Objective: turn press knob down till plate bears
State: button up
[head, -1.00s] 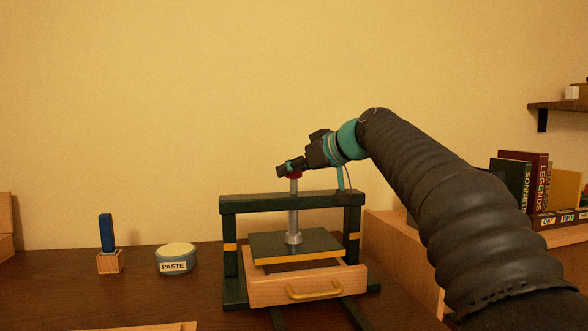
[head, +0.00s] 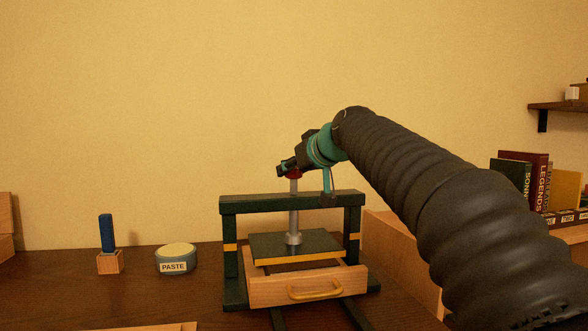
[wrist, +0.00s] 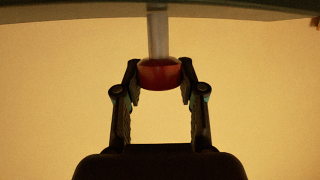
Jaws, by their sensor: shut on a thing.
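The press is a dark green frame (head: 290,203) with a grey vertical screw (head: 294,222) through its top beam. A green plate with a yellow front edge (head: 296,246) hangs at the foot of the screw, above a wooden drawer (head: 305,287). A red knob (head: 294,175) tops the screw; it also shows in the wrist view (wrist: 158,73). My gripper (head: 284,171) is at the knob from the upper right. In the wrist view its two fingers (wrist: 158,78) are closed on the knob's sides. Whether the plate touches anything below it I cannot tell.
A paste tub (head: 176,259) and a blue-handled tool in a wooden block (head: 108,246) stand left of the press. Books (head: 536,180) stand on a wooden unit at right. A wall shelf (head: 560,106) is at far right. The desk between tub and press is clear.

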jog(key=shift+f, duration=0.1)
dwell(0.7)
jog(key=o, duration=1.2)
jog(key=shift+c, duration=0.2)
jog(key=v, duration=1.2)
